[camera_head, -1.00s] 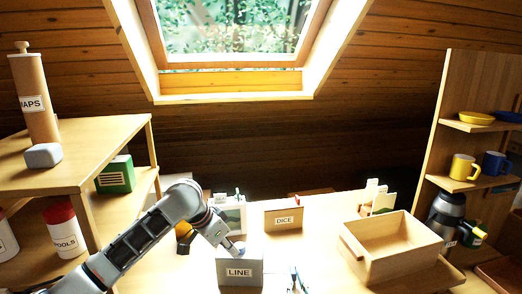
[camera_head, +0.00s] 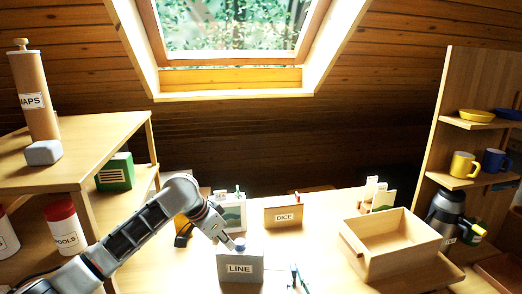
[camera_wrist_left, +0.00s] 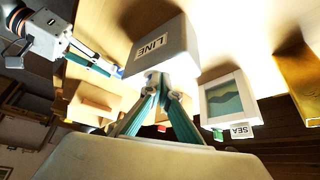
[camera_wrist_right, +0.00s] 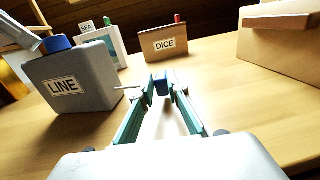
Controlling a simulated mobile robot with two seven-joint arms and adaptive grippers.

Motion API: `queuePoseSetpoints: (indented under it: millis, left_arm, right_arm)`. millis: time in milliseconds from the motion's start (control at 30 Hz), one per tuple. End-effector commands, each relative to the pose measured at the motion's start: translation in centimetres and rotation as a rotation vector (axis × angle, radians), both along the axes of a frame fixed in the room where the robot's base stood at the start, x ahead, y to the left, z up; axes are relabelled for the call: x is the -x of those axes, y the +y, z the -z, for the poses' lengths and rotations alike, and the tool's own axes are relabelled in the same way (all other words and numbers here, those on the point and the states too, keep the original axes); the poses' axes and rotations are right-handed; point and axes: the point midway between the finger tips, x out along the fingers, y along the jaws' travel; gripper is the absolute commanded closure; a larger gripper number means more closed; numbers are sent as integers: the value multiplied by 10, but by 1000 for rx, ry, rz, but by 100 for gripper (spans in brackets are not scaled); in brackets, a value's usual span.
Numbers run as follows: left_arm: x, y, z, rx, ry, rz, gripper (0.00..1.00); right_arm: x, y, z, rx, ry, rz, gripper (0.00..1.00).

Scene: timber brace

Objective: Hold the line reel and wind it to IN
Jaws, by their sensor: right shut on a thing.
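The line reel is a grey box labelled LINE (camera_head: 253,275) standing on the table, with a blue piece (camera_wrist_right: 58,42) on top. It also shows in the left wrist view (camera_wrist_left: 172,28) and the right wrist view (camera_wrist_right: 92,83). My left gripper (camera_wrist_left: 160,82) is at the top of the box; its fingertips are close together, but whether they grip the blue piece is hidden. My right gripper (camera_wrist_right: 163,84), right of the box, is shut on a small blue crank handle (camera_wrist_right: 161,83). A thin metal rod (camera_wrist_right: 131,87) runs between the handle and the box.
A DICE box (camera_head: 270,218) and a SEA picture box (camera_head: 232,215) stand behind the reel. An open wooden box (camera_head: 400,262) stands to the right. Shelves flank the table, with mugs at right. Bare tabletop shows between the reel and the wooden box.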

Motion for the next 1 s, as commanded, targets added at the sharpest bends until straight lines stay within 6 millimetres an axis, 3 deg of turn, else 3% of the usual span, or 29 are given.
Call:
queuePoseSetpoints:
  millis: [500, 1000]
  left_arm:
    - [3, 7, -2, -1, -1, 0, 100]
    - [2, 8, -54, 0, -3, -1, 100]
  right_arm:
    - [0, 0, 1, 1, 1, -1, 100]
    - [0, 0, 1, 0, 1, 0, 100]
